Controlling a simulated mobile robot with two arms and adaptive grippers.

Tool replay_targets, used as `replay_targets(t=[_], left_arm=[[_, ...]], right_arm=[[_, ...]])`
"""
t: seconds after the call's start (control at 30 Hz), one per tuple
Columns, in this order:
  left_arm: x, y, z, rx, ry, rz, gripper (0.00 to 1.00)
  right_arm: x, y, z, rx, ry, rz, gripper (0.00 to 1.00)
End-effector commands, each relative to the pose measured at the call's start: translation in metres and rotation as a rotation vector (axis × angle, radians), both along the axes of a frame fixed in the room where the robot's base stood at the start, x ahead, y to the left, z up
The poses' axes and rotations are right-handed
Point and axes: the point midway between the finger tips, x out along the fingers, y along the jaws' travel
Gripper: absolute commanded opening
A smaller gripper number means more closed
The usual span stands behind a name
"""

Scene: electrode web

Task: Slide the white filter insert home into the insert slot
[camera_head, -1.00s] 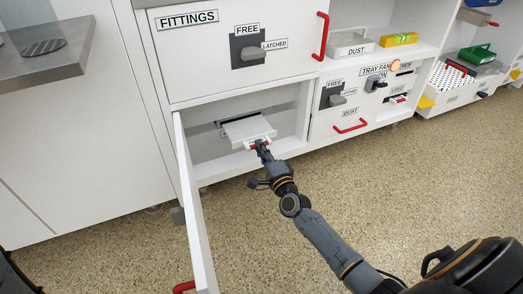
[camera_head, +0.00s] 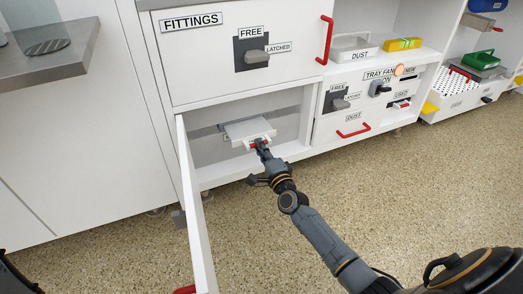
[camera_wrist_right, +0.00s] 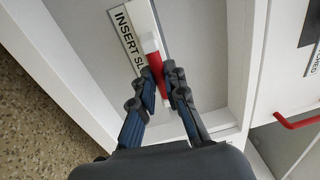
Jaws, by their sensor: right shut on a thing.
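The white filter insert (camera_head: 247,127) is a flat plate with a red handle at its front, inside the open lower-left compartment. Its far end meets the grey back panel at the insert slot, which the insert largely hides. Whether it is squarely in the slot cannot be told. My right gripper (camera_head: 262,144) is shut on the insert's red handle. In the right wrist view, the fingers (camera_wrist_right: 164,92) close on the red handle (camera_wrist_right: 156,68), beside a label reading "INSERT SL" (camera_wrist_right: 128,32). My left gripper is out of view.
An open white door (camera_head: 196,205) stands left of the compartment. A FITTINGS drawer (camera_head: 215,75) lies above. To the right is a DUST drawer with a red handle (camera_head: 352,133), and above it a shelf with a DUST tray (camera_head: 352,47). The speckled floor in front is clear.

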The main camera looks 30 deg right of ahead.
Motion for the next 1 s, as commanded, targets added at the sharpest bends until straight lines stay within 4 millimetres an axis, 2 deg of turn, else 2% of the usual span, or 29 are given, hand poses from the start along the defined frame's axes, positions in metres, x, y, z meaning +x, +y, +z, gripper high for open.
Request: replay_targets(t=[1.0], left_arm=[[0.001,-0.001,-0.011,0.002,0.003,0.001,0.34]], right_arm=[[0.026,-0.002,0.0,0.0,-0.001,0.0,0.0]])
